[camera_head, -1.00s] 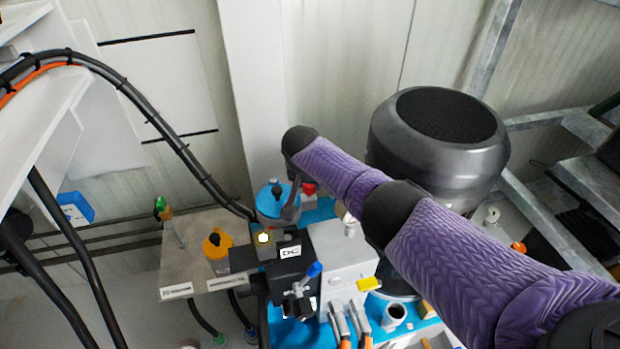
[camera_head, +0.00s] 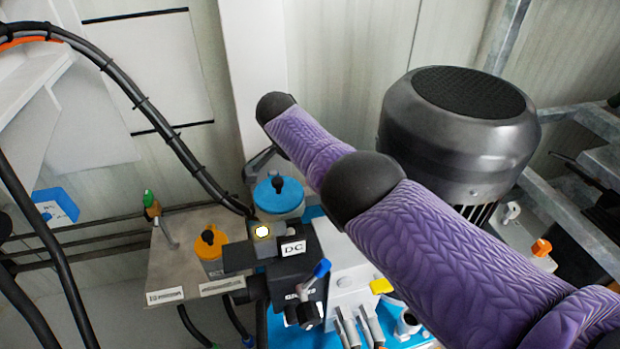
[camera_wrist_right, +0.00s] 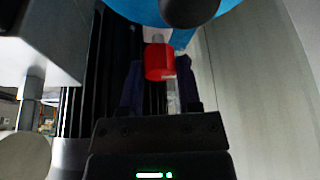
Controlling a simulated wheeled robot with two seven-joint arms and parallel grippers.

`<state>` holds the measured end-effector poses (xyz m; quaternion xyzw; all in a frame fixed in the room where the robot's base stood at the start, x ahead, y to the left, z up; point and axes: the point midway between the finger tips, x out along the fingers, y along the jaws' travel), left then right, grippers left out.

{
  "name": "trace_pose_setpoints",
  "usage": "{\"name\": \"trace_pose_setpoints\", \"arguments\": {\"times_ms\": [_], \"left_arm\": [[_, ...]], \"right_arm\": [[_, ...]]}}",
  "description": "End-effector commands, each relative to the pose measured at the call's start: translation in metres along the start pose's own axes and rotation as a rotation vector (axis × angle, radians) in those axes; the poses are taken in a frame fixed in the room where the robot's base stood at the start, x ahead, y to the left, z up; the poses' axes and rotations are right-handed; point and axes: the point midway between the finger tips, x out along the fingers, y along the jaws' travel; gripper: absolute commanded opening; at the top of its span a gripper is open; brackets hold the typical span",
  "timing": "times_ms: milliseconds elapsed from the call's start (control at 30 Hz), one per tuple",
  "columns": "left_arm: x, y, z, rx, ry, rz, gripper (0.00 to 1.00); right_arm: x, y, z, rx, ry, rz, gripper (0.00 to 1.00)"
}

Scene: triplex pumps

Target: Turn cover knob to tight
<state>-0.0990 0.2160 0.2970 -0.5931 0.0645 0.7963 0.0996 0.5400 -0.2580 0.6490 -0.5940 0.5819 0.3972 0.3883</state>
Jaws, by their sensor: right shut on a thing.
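In the right wrist view, a red knob-like cap (camera_wrist_right: 159,62) sits between the fingertips of my right gripper (camera_wrist_right: 160,82), which is shut on it. A blue round cover with a black knob (camera_wrist_right: 190,10) is above it at the top edge. In the head view, the same blue cover (camera_head: 270,198) with its black knob stands upright behind the black valve block. The red cap is hidden in the head view. My left gripper is not in view.
An orange-capped container (camera_head: 210,247) stands on the grey plate left of the blue cover. A black block (camera_head: 300,267) with a blue-tipped lever is in front. A large dark motor (camera_head: 455,140) stands at right. Thick black cables (camera_head: 140,98) arc in from the left.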

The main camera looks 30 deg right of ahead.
Motion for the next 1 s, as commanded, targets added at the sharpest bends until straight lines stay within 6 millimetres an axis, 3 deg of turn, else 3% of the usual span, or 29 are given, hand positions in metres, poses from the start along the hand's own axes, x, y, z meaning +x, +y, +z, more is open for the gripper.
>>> {"name": "trace_pose_setpoints", "arguments": {"times_ms": [200,767,800,933,1000], "left_arm": [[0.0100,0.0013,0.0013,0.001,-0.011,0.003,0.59],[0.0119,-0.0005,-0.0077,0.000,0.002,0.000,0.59],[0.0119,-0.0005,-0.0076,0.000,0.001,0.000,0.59],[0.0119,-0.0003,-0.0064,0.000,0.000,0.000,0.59],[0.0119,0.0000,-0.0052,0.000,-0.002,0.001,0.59]], "right_arm": [[0.0017,-0.0005,0.0000,0.064,0.001,0.026,0.00],[-0.0006,-0.0005,-0.0014,0.089,0.002,0.035,0.00],[-0.0006,-0.0005,-0.0014,0.089,0.002,0.035,0.47],[-0.0006,-0.0005,-0.0011,0.088,0.002,0.035,0.75],[-0.0005,-0.0005,-0.0009,0.088,0.001,0.035,0.79]]}}
